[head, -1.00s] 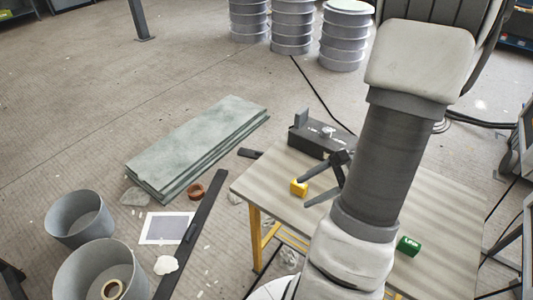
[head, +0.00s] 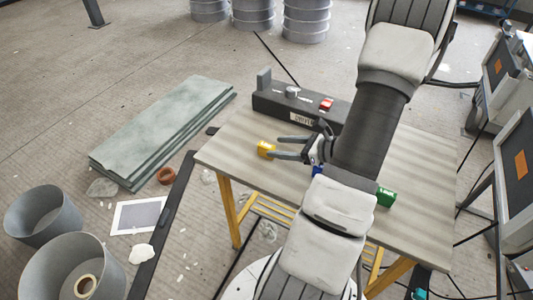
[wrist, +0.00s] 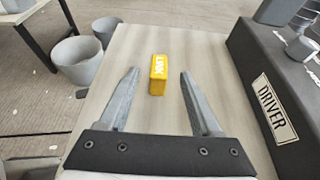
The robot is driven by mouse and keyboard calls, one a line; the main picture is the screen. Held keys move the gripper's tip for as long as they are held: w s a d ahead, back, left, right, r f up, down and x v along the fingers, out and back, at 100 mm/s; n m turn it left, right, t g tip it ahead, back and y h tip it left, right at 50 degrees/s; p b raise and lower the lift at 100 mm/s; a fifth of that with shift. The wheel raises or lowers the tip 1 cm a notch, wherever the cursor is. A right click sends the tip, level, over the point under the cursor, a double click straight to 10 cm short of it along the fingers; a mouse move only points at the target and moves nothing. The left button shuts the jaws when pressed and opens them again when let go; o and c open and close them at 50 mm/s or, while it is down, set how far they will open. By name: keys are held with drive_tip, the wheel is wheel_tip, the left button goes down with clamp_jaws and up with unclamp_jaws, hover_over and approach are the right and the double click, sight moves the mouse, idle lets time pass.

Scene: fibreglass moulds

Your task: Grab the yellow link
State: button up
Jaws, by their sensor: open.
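The yellow link (wrist: 158,75) is a small yellow block marked "LINK" in the wrist view. It stands on the tabletop, just ahead of and between my open fingers. My gripper (wrist: 158,82) is open and empty, with one finger to either side of the line to the link. In the head view the yellow link (head: 266,149) is near the left part of the table, at the tips of my gripper (head: 274,147). Nothing shows between the fingers except bare tabletop and the link.
A black box labelled "DRIVER" (head: 300,105) stands along the table's back edge, right of my gripper in the wrist view. A green block (head: 386,197) and a partly hidden blue item (head: 317,170) are on the table (head: 425,215). Grey bins (head: 45,215) stand on the floor at left.

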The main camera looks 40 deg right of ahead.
sight(260, 146)
drive_tip(key=b+x, duration=0.2)
drive_tip(key=x, duration=0.5)
drive_tip(key=shift+w+a+f, duration=0.2)
drive_tip(key=shift+f, duration=0.1)
clamp_jaws()
